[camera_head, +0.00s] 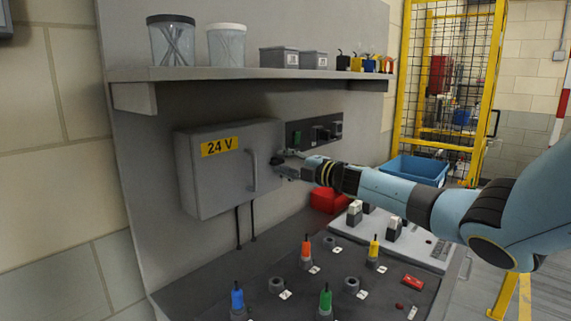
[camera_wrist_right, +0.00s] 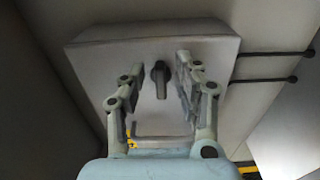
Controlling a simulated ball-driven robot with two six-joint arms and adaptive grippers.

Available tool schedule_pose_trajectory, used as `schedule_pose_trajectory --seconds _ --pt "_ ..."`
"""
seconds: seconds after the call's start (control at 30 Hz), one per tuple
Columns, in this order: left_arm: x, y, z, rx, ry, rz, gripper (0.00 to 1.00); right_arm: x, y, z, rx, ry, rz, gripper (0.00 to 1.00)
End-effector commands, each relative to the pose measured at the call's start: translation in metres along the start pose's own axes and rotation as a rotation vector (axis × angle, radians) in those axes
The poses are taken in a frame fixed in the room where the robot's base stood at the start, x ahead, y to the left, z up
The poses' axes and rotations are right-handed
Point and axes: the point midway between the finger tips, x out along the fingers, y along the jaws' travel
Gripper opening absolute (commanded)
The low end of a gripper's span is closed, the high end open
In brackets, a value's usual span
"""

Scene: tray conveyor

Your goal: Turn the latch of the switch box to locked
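The grey switch box (camera_head: 215,185) is on the back panel, with a yellow 24 V label (camera_head: 219,146) and a door handle (camera_head: 252,170). Its door looks shut. The wrist view shows the box's side face (camera_wrist_right: 200,45) with a dark latch (camera_wrist_right: 160,80). The latch's lever points down in that picture, toward the door-handle side. My right gripper (camera_head: 284,163) is at the box's right side. In the wrist view its fingers (camera_wrist_right: 160,62) are open, one on each side of the latch, with visible gaps. My left gripper is not in view.
A shelf (camera_head: 250,73) with jars and small bins is above the box. A switch panel (camera_head: 313,131) is just behind my right gripper. Below are a red bin (camera_head: 328,200) and a dark bench (camera_head: 200,290) with several coloured connectors. Two cables (camera_head: 238,228) hang under the box.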

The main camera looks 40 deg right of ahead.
Motion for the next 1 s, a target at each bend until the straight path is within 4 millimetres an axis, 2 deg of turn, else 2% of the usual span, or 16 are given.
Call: schedule_pose_trajectory --seconds 0.23,0.37,0.47,0.7,1.0 --pt "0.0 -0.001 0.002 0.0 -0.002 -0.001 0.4 0.0 -0.001 -0.001 -0.001 0.001 -0.001 0.35" --pt "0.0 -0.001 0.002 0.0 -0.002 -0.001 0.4 -0.007 -0.002 0.0 -0.002 0.0 -0.002 0.35" --pt "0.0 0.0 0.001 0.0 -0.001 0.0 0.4 -0.021 -0.002 0.001 -0.005 0.001 -0.003 0.35" --pt "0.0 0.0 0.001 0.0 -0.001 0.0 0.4 -0.066 -0.003 -0.001 -0.003 0.004 -0.007 0.35" --pt "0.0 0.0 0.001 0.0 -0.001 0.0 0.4 -0.103 -0.002 0.0 -0.003 0.004 -0.003 0.35"
